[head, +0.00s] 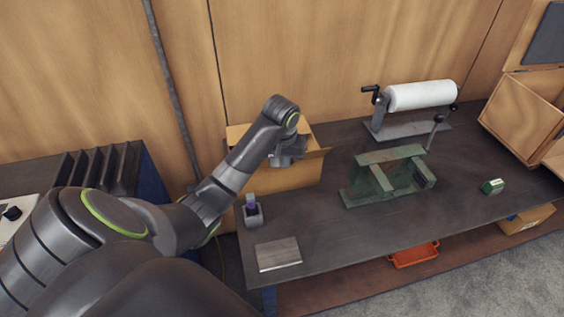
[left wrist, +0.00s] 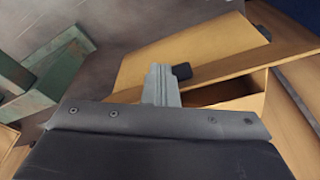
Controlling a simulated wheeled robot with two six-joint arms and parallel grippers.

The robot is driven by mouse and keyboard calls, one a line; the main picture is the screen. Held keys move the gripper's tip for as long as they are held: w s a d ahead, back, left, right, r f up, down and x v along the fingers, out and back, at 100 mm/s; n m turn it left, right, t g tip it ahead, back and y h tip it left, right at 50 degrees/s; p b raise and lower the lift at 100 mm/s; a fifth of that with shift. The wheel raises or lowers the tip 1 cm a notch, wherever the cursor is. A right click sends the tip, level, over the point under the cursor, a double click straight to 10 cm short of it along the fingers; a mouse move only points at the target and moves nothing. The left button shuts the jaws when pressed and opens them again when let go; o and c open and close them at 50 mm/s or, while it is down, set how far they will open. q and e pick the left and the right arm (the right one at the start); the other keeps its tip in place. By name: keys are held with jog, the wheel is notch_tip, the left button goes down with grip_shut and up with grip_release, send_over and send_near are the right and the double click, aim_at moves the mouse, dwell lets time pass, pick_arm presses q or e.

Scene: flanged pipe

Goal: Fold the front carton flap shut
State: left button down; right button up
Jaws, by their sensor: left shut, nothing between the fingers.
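The carton (head: 290,178) is a tan box standing on the dark bench against the wooden wall. In the head view my left arm hides much of its top. My left gripper (head: 291,156) is at the carton's upper edge, fingers shut and empty. In the left wrist view the shut fingers (left wrist: 162,84) are over or against a broad tan panel of the carton (left wrist: 195,50); I cannot tell whether they touch it. A gap into the carton (left wrist: 230,92) shows beside them, so its top is at least partly open. My right gripper is out of view.
A green metal fixture (head: 382,176) stands right of the carton, with a white roll on a stand (head: 420,95) behind it. A small grey holder (head: 252,213) and a flat grey plate (head: 278,253) lie in front. The bench's front right is mostly clear.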

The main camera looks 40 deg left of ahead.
pick_arm(q)
jog(key=shift+w+a, duration=0.3)
jog(key=shift+a, duration=0.25)
jog(key=shift+w+a, duration=0.25)
jog(key=shift+a, duration=0.3)
jog(key=shift+w+a+r, duration=0.15)
jog(key=shift+w+a, duration=0.6)
jog(key=shift+a, duration=0.25)
jog(key=shift+w+a+f+b, duration=0.3)
jog(key=shift+w+a+b, duration=0.1)
jog(key=shift+w+a, duration=0.45)
jog(key=shift+w+a+f, duration=0.4)
jog(key=shift+w+a, duration=0.25)
jog(key=shift+w, duration=0.2)
jog(key=shift+w+r, duration=0.15)
jog(key=shift+r, duration=0.15)
jog(key=w+p+v, duration=0.1)
jog(key=v, duration=0.7)
jog(key=shift+w+a+r, duration=0.25)
jog(key=shift+a, duration=0.15)
